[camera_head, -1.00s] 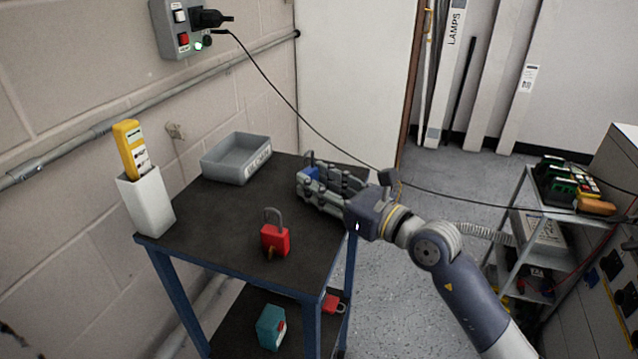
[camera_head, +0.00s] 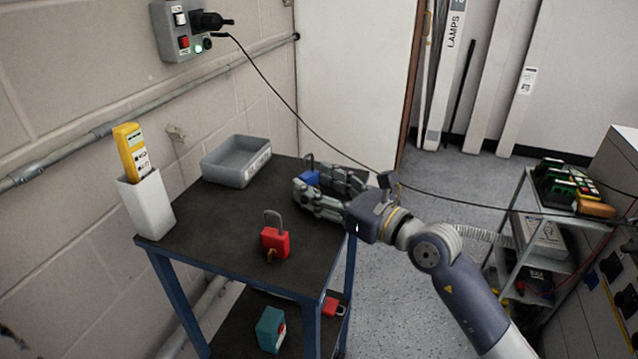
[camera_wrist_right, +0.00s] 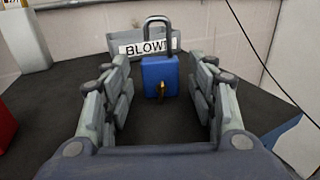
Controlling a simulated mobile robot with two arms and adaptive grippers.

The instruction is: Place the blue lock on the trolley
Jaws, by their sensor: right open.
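The blue lock (camera_wrist_right: 160,72) stands upright on the dark top of the trolley (camera_head: 215,230), with its shackle up and a brass key in its front. In the head view the lock (camera_head: 310,178) is partly hidden by my right gripper (camera_head: 303,192). In the right wrist view my right gripper (camera_wrist_right: 160,92) is open, one finger on each side of the lock, with gaps between fingers and lock. My left gripper is not in view.
A red lock (camera_head: 275,241) stands near the trolley's front. A grey bin (camera_head: 237,165) sits at the back, and a white holder with a yellow device (camera_head: 148,205) at the left corner. A black cable (camera_head: 300,115) hangs across behind my right gripper. A teal lock (camera_head: 270,328) is on the lower shelf.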

